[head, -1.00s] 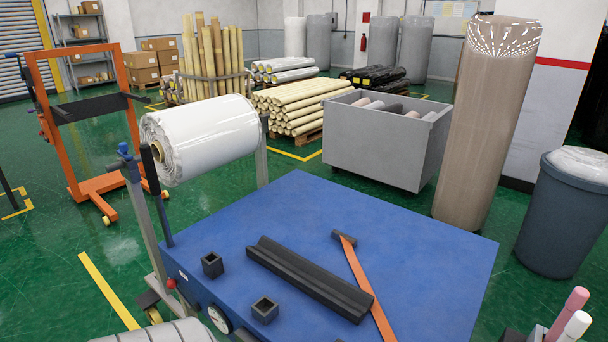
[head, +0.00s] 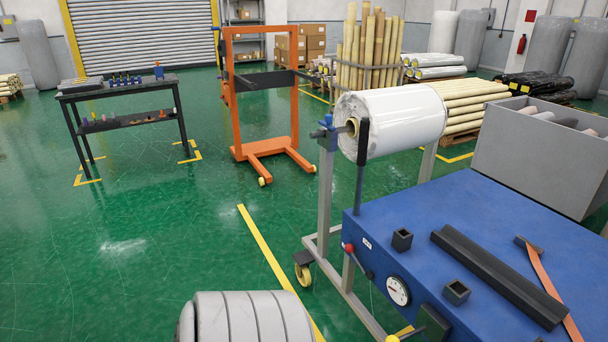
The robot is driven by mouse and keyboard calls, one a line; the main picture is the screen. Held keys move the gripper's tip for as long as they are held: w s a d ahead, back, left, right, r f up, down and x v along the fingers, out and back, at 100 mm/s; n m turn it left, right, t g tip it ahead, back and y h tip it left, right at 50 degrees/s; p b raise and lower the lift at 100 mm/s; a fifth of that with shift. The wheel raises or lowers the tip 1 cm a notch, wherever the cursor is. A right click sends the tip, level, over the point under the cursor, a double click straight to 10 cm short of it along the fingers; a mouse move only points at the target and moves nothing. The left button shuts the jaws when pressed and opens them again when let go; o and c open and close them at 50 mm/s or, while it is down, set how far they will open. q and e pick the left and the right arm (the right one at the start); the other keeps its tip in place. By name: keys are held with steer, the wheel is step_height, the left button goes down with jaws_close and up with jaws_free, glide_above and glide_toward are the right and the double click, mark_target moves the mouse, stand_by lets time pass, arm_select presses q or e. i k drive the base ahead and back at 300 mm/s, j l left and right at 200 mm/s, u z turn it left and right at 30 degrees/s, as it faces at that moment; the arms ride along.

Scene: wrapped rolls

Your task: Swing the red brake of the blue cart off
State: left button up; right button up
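No separate blue cart is clearly in view. A large blue-topped unit (head: 500,225) stands at the right. A short lever with a red knob (head: 348,247) sticks out at its near left corner, next to a round white gauge (head: 398,291). I cannot tell whether this lever is the red brake. A grey roll stand (head: 327,200) with a yellow caster stands against the unit's left side and carries a white wrapped roll (head: 395,120). Neither of my grippers shows.
An orange lift frame (head: 268,100) stands behind, left of the roll. A dark workbench (head: 120,88) with small items is at the back left. A grey ribbed shape (head: 245,318) fills the bottom middle. The green floor at left is clear.

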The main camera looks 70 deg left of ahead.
mark_target(350, 248)
steer(key=k+j+u, duration=0.2)
steer(key=j, duration=0.45)
steer(key=k+j+u, duration=0.2)
steer(key=j, duration=0.45)
steer(key=j+u, duration=0.15)
steer(key=j, duration=0.55)
steer(key=i+j, duration=0.25)
steer(key=j, duration=0.2)
steer(key=i+j, duration=0.25)
steer(key=j, duration=0.15)
steer(key=i+j+u, duration=0.1)
steer(key=i+j, duration=0.15)
steer(key=j, duration=0.2)
steer(key=j+z, duration=0.35)
steer(key=j, duration=0.2)
